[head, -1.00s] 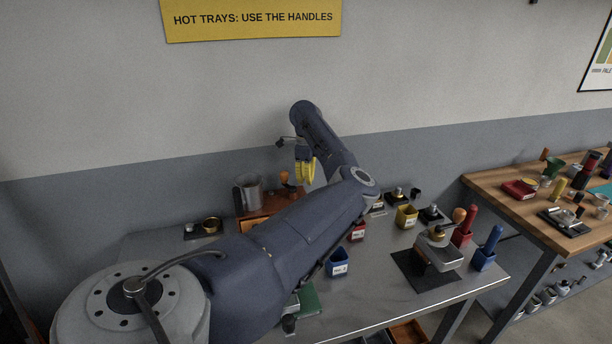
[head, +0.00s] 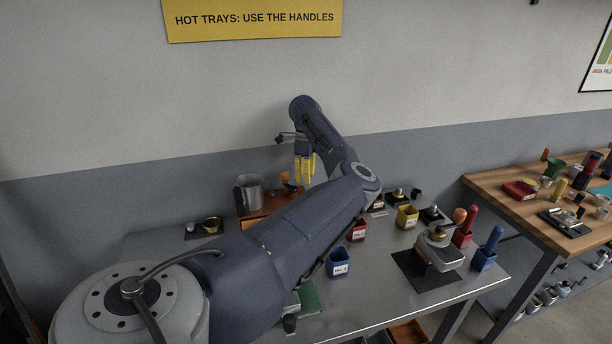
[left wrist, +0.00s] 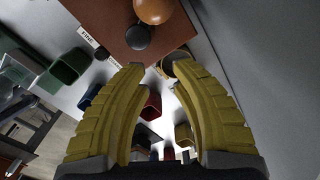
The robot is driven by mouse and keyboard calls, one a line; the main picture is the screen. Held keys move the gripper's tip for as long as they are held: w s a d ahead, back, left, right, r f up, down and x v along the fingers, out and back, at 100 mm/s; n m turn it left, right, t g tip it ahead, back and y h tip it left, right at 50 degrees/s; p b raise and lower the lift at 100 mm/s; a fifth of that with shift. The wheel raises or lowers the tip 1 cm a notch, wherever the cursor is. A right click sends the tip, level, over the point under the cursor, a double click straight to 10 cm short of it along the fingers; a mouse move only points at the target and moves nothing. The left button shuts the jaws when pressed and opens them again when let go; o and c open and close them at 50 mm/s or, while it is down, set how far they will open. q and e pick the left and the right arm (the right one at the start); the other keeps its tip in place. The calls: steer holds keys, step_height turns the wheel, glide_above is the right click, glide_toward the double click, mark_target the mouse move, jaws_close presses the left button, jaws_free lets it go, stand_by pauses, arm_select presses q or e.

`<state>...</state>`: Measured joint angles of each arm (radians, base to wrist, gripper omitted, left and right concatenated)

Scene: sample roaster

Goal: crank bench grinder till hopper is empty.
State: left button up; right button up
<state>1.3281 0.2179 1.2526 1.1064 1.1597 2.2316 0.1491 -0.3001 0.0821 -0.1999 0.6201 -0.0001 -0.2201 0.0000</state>
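My left gripper (head: 305,180) has yellow fingers and hangs pointing down near the wall, above the back of the metal bench. In the left wrist view its fingers (left wrist: 158,68) are apart with nothing gripped between them. An orange-brown ball knob (head: 286,177) shows close to the left of the fingers, above a brown box (head: 252,222). The wrist view shows the ball knob (left wrist: 153,9), a dark round cap (left wrist: 138,37) and the box top (left wrist: 110,20) just beyond the fingertips. My left arm hides part of the box. The hopper's contents cannot be made out. My right gripper is not in view.
A grey jug (head: 248,192) stands at the box's left. Blue (head: 338,264), red (head: 356,232) and yellow (head: 407,216) cups stand right of my arm. A grey device with a ball-topped lever (head: 440,250) sits on a dark mat (head: 420,279). A wooden table (head: 500,200) is at right.

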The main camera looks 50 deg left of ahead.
arm_select(q)
step_height(320, 180, up, 6)
steer(key=shift+r, duration=0.25)
stand_by(0.5)
